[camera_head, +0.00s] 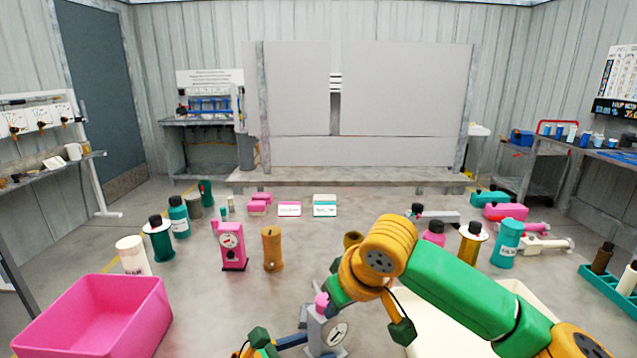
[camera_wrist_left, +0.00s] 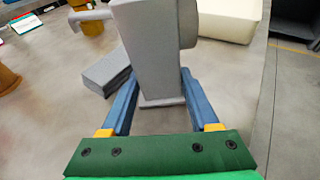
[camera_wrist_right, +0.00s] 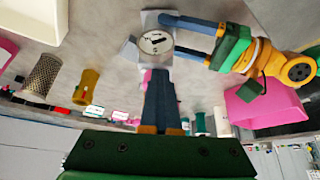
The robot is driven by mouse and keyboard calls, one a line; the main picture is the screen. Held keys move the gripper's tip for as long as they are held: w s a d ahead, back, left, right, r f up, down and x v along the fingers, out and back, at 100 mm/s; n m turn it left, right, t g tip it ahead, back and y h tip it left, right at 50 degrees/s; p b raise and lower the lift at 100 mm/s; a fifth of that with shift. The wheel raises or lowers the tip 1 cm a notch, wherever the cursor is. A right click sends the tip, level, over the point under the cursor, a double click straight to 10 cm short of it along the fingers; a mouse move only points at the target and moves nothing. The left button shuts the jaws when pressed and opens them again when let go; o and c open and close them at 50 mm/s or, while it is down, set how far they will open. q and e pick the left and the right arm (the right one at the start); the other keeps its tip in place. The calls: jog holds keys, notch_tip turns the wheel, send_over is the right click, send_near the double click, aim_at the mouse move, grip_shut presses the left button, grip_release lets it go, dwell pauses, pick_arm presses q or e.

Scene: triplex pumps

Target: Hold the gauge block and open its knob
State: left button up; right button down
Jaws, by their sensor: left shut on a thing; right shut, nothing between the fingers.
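The gauge block (camera_head: 326,333) is a grey upright block with a round white dial and a pink knob (camera_head: 321,299) on top. Its dial (camera_wrist_right: 155,42) also shows in the right wrist view. My left gripper (camera_wrist_left: 157,88) is shut on the block, with a blue finger on each side of its lower body. My right gripper (camera_wrist_right: 162,78) is shut and empty, its fingertips close to the knob end of the block. A little pink shows beside those fingertips. I cannot tell whether they touch the knob.
A pink bin (camera_head: 95,315) stands at the left, and a cream bin (camera_head: 530,300) is partly behind my right arm. A pink gauge block (camera_head: 233,248) and an orange cylinder (camera_head: 272,250) stand beyond. Several bottles line both sides.

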jog(key=shift+w+d, duration=0.3)
jog(key=shift+d, duration=0.15)
jog(key=shift+s+d, duration=0.1)
dwell(0.4)
notch_tip(320, 180, up, 6)
jog(key=shift+s+d, duration=0.15)
jog(key=shift+s, duration=0.05)
dwell(0.3)
jog(key=f, duration=0.4)
jog(key=s+a+f, duration=0.1)
jog(key=f, duration=0.1)
dwell(0.3)
